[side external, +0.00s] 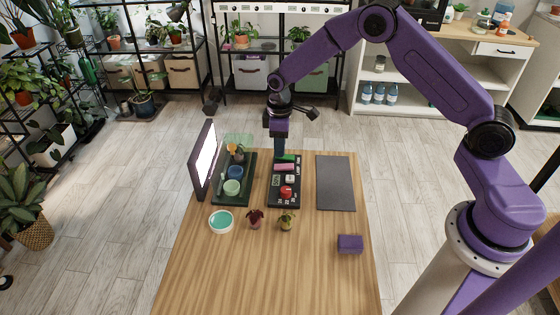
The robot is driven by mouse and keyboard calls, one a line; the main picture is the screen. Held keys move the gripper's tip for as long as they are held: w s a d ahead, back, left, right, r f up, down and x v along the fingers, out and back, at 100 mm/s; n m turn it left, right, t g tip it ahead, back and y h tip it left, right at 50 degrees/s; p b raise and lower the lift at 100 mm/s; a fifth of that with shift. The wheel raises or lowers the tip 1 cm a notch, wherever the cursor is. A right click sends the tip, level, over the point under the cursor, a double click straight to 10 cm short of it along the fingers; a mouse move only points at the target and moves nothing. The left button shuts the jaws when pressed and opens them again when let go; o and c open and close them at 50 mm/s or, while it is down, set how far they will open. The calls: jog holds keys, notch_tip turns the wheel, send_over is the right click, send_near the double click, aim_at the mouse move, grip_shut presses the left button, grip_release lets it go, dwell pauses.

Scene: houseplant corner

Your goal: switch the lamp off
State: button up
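The lamp (206,157) is an upright flat panel in a dark frame at the table's left edge. Its face glows bright white. A black control panel (275,197) lies right of the lamp, beyond a dark tray. It carries a red round button (287,192), a pink block-like part (285,167), a green part (287,158) and small white markings too small to read. My gripper (279,154) points down over the far end of the control panel, close to the green part. Whether it touches anything is unclear, and its fingers are too small to tell open from shut.
A dark tray (223,199) with pots stands between lamp and control panel. A grey mat (336,183) lies to the right. A teal-filled dish (221,222), two small plants (255,218) (287,220) and a purple block (350,243) stand nearer. The table's front is clear.

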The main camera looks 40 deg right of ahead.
aim_at(280, 166)
notch_tip(280, 166, down, 7)
jog(key=shift+r, duration=0.1)
dwell(0.4)
